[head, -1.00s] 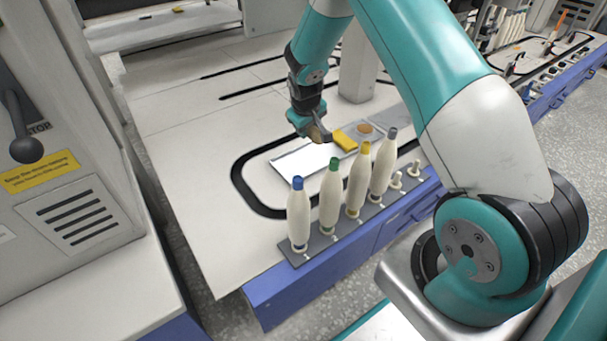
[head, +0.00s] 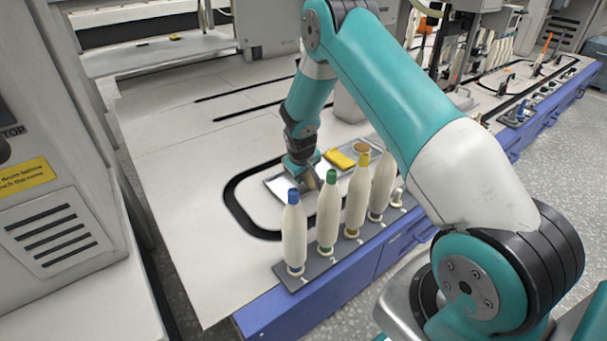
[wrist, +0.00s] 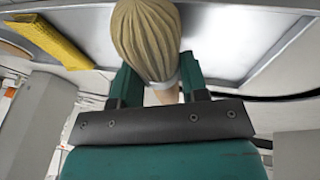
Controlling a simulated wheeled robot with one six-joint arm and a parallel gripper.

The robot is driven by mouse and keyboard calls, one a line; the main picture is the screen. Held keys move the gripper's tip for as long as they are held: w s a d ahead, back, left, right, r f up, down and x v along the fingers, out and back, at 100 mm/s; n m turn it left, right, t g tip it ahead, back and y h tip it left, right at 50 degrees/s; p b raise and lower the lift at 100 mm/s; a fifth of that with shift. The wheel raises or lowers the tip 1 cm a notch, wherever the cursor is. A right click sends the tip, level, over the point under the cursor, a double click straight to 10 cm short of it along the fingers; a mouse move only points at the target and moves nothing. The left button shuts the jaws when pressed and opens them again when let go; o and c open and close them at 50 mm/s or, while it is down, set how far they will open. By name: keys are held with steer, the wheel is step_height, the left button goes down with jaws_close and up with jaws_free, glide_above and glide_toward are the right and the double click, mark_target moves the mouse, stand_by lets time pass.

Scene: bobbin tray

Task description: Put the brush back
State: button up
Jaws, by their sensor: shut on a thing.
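In the head view the brush is mostly hidden by the gripper.
Several tall cream bobbins (head: 294,232) with coloured tips stand in a row on a dark rail along the near table edge. The left part of the table is clear.

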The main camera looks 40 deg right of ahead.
steer(key=shift+f, duration=0.1)
steer(key=o, duration=1)
steer(key=s+a+r+n+y+p, duration=0.1)
steer(key=s+a+r+p, duration=0.1)
steer(key=s+a+r, duration=0.5)
steer(key=s+a+r+y+p, duration=0.15)
steer(key=a+r, duration=0.25)
steer(key=r, duration=0.6)
steer(key=s+a+r+n+y+p, duration=0.1)
steer(key=s+a+r+y+p, duration=0.1)
steer(key=s+a+r, duration=0.5)
steer(key=s+a+r+n+g, duration=0.1)
steer(key=s+a+r, duration=0.1)
steer(key=s+r, duration=0.2)
steer(key=s+a+r+n+g+y, duration=0.1)
steer(key=s+a+r, duration=0.2)
steer(key=s, duration=0.5)
steer(key=s+a+r+n+g+y, duration=0.1)
steer(key=s+a+r+n, duration=0.1)
steer(key=s+r, duration=0.3)
steer(key=shift+s+a+r+y, duration=0.15)
steer(key=shift+s+a, duration=0.1)
steer(key=shift+s, duration=0.3)
steer(key=shift+s+a+f+y, duration=0.1)
steer(key=shift+s+a, duration=0.1)
steer(key=shift+s, duration=0.3)
